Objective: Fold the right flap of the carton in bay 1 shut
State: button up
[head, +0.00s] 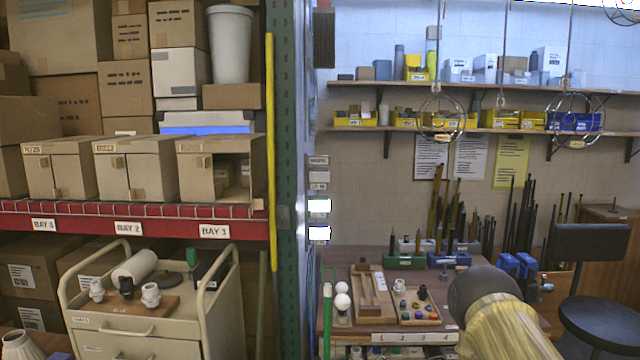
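The carton (195,180) in bay 1 stands on the red-edged shelf above the BAY 1 sign (215,230). The left part of its front is covered by a flap with a small tab (205,161). The right part is open, and I see a dark inside with a lighter shape in it. A narrow tan panel (258,170) at the carton's right edge looks like the right flap swung outward, seen nearly edge-on; I cannot be sure of its angle. My gripper is not in view. A grey rounded part with a yellowish sleeve at lower right seems to be my arm, well away from the carton.
Cartons in bay 2 (120,178) and bay 3 (55,178) have closed fronts. A yellow pole (271,150) and green rack post (290,120) stand close right of the carton. A cream cart (140,325) with lamp parts stands below. A workbench (345,332) is at right.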

aim_at(223, 147)
jog(key=z, duration=1.45)
jog(key=i, duration=1.1)
jog(key=u, duration=2.4)
jog(key=i, duration=0.5)
jog(key=u, duration=0.05)
jog(key=k, duration=0.5)
jog(key=u, duration=1.9)
jog(key=i, duration=0.5)
jog(key=z, duration=0.2)
